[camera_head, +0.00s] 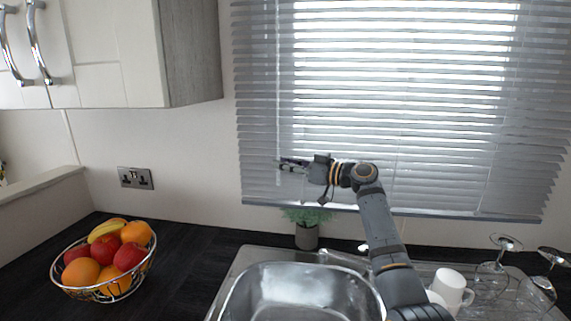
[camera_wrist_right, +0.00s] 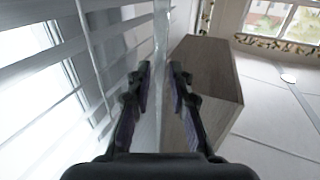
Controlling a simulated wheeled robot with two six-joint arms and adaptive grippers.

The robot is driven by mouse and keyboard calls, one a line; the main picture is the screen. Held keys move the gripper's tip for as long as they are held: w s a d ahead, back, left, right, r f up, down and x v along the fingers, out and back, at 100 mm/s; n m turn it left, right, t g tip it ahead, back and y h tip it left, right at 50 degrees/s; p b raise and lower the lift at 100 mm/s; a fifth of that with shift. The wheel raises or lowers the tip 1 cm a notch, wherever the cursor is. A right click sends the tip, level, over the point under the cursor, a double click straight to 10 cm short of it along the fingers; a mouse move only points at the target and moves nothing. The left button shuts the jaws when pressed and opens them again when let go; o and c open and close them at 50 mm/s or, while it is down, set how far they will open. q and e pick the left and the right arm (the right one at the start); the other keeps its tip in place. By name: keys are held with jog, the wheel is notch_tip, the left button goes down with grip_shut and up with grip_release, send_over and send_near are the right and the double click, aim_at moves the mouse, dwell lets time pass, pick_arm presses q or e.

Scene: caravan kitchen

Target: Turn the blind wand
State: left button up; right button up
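The blind wand (camera_wrist_right: 161,35) is a thin, clear, upright rod in the right wrist view, at the edge of the slatted blind. In the head view the wand (camera_head: 278,90) is a faint vertical line near the blind's left side. My right gripper (camera_head: 279,163) points left in front of the blind's lower left part. In the right wrist view its two fingers (camera_wrist_right: 161,72) are apart, with the wand in line with the gap between them. I cannot tell whether either finger touches it. My left gripper is not in view.
The grey blind (camera_head: 400,120) covers the window. A wall cupboard (camera_head: 190,55) hangs at upper left. Below are a small potted plant (camera_head: 306,236), a steel sink (camera_head: 300,290), a white mug (camera_head: 450,288), wine glasses (camera_head: 497,262) and a wire fruit bowl (camera_head: 107,290).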

grip_shut()
jog(key=shift+f, duration=0.1)
jog(key=shift+w+d+n+g+y+b, duration=0.15)
jog(key=shift+n+g+y+b, duration=0.5)
jog(key=shift+g, duration=0.45)
jog(key=shift+o, duration=0.6)
grip_release()
